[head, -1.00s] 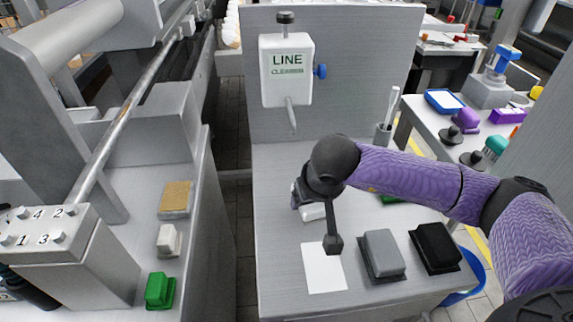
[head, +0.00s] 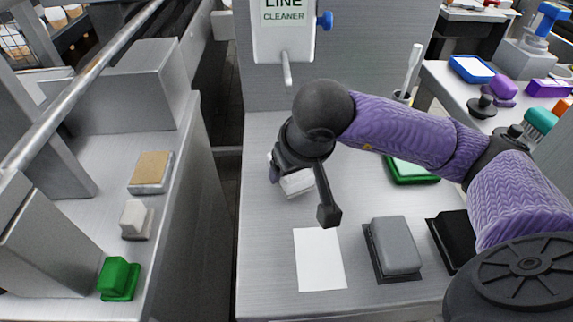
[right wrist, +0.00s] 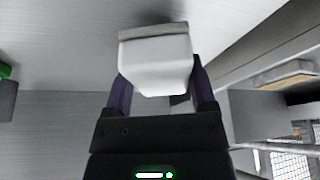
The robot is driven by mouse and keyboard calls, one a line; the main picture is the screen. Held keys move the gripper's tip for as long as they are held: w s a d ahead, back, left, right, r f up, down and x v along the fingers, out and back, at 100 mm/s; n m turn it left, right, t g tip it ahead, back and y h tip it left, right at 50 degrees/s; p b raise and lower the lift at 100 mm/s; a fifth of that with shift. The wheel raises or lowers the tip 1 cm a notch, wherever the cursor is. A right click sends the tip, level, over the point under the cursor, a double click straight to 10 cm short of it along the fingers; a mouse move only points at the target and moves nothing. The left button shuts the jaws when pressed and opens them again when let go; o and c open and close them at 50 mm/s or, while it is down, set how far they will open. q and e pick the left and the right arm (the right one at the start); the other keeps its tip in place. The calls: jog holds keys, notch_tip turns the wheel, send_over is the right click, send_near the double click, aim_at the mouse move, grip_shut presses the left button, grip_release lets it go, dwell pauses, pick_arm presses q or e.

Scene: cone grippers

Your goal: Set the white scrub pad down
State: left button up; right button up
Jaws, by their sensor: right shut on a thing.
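My right gripper (head: 284,172), on the purple arm, is shut on the white scrub pad (head: 298,184). In the right wrist view the pad (right wrist: 155,65) sits between the two fingers (right wrist: 160,90), its white body towards me and its grey scrub layer (right wrist: 150,31) on the far side. The pad is over the bare metal table, behind a white rectangle (head: 320,262). The wrist hides part of it in the head view. A dark shadow lies close to its grey side; I cannot tell whether it touches the table. My left gripper is not in view.
A grey pad (head: 394,245) and a black pad (head: 453,238) stand right of the white rectangle. A green tray (head: 412,174) is behind. The cleaner dispenser (head: 284,30) hangs at the back. Tan (head: 151,168), white (head: 134,216) and green (head: 116,276) pads stand on the left ledge.

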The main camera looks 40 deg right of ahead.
jog(key=w, duration=0.1)
jog(key=w+d, duration=0.1)
jog(key=w+d+b, duration=0.1)
jog(key=w, duration=0.1)
jog(key=shift+d+f, duration=0.1)
jog(key=shift+d, duration=0.15)
jog(key=shift+f+b, duration=0.45)
jog(key=shift+f, duration=0.25)
jog(key=shift+r, duration=0.1)
jog(key=shift+s+a, duration=0.1)
